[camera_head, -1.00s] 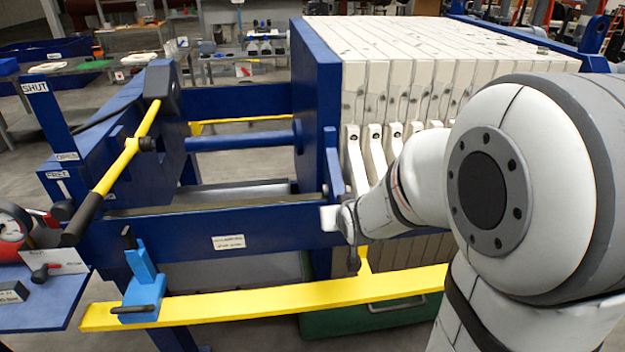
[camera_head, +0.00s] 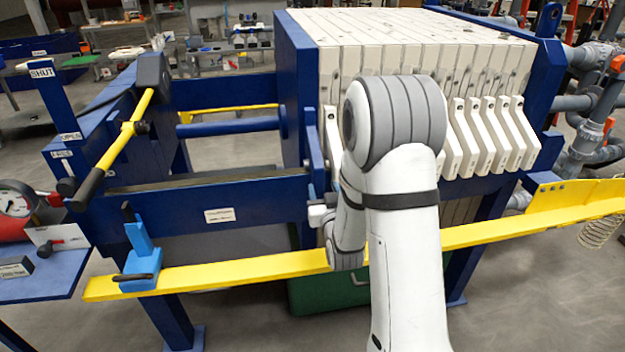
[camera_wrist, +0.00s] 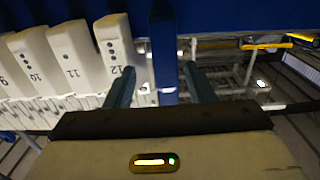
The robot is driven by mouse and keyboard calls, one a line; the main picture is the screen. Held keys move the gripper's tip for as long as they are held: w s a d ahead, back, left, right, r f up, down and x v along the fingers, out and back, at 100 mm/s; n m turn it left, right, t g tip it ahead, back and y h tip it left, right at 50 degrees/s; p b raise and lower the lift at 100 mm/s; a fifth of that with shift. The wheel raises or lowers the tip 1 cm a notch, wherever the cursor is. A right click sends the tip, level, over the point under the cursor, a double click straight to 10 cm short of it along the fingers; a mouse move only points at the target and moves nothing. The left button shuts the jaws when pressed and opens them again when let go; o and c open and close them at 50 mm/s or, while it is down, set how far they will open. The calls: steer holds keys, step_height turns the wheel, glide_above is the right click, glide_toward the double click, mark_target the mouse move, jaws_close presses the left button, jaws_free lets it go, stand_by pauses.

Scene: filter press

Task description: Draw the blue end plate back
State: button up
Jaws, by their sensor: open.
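The blue end plate (camera_head: 299,85) stands upright at the left end of the white filter plate stack (camera_head: 345,75), against it. A blue upright bar (camera_head: 314,150) shows on its near side. My gripper (camera_head: 322,207) is low beside that bar, partly hidden by my arm. In the wrist view, my gripper (camera_wrist: 160,88) is open, with a finger on each side of a blue bar (camera_wrist: 163,50). A gap shows between the left finger and the bar; the right finger is closer to it. White plate handles numbered up to 12 (camera_wrist: 118,50) are just left.
A blue side beam (camera_head: 250,200) runs left from the plates, with open frame space behind it. A yellow rail (camera_head: 230,272) with a light-blue block (camera_head: 140,262) crosses below. A lever with yellow shaft (camera_head: 125,135) and a gauge table (camera_head: 40,270) are at left.

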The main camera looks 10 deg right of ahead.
mark_target(319, 182)
steer(key=shift+w+a+p, duration=0.15)
steer(key=shift+w+p, duration=0.25)
steer(key=shift+w, duration=1.15)
steer(key=shift+w+a+p, duration=0.15)
steer(key=shift+w+p, duration=0.2)
steer(key=shift+w, duration=1.15)
steer(key=shift+c, duration=0.2)
